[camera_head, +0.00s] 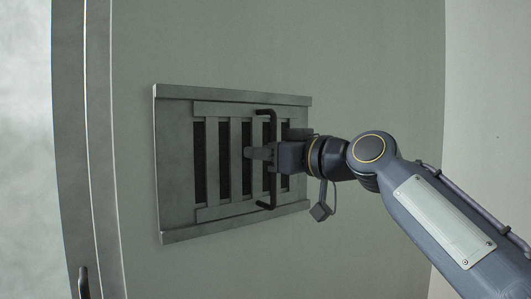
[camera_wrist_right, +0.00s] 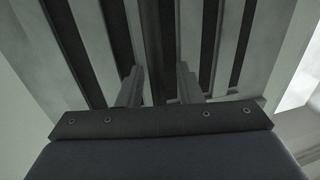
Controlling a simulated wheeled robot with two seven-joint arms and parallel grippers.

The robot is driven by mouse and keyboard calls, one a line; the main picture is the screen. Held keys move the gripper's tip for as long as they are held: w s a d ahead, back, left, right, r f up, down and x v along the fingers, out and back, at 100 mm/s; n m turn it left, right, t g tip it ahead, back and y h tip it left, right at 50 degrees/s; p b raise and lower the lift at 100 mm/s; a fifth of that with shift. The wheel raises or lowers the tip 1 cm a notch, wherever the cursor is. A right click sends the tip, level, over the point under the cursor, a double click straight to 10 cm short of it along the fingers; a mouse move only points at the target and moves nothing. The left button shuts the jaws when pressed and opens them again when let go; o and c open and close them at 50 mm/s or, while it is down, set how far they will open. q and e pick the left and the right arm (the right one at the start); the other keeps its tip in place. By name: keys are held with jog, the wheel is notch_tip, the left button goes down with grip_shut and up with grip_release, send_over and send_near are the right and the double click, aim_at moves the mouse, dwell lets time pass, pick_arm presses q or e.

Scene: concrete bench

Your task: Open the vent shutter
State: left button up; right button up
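The vent shutter (camera_head: 223,168) is a grey slatted panel in a grey frame (camera_head: 174,170) on an upright panel. Dark slots show between its upright slats. A black upright bar handle (camera_head: 272,194) stands out from its right part. My right gripper (camera_head: 259,153) is at the handle's middle, its fingertips reaching past the bar toward the slats. In the right wrist view its two fingers (camera_wrist_right: 158,84) are apart, with the dark handle bar (camera_wrist_right: 152,45) running between them. Contact with the bar cannot be made out. My left gripper is not in view.
The vent frame has raised rails (camera_head: 235,94) along its top and bottom. A grey upright edge (camera_head: 85,150) borders the panel on the left, with a small dark handle-like piece (camera_head: 83,284) low there. The panel left of the vent is clear.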

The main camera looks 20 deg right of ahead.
jog(key=b+v, duration=0.2)
jog(key=v, duration=0.5)
jog(key=shift+s+d, duration=0.2)
jog(key=shift+s, duration=0.15)
jog(key=s+d+f+m+g+h, duration=0.1)
jog(key=s+f+m+g, duration=0.1)
jog(key=f, duration=0.8)
jog(key=s+d+f+m+g+h, duration=0.1)
jog(key=s+d+f+g, duration=0.15)
jog(key=f, duration=0.65)
jog(key=s+a+f+m+g+h, duration=0.1)
jog(key=s+f, duration=0.5)
jog(key=f, duration=0.4)
jog(key=s+a+f+m+g+h, duration=0.1)
jog(key=s+f+m+g, duration=0.1)
jog(key=s+f, duration=0.4)
jog(key=s+a+f+m+g+h, duration=0.1)
jog(key=s+f, duration=0.5)
jog(key=f, duration=0.8)
jog(key=shift+m+g, duration=0.5)
jog(key=shift+g, duration=0.15)
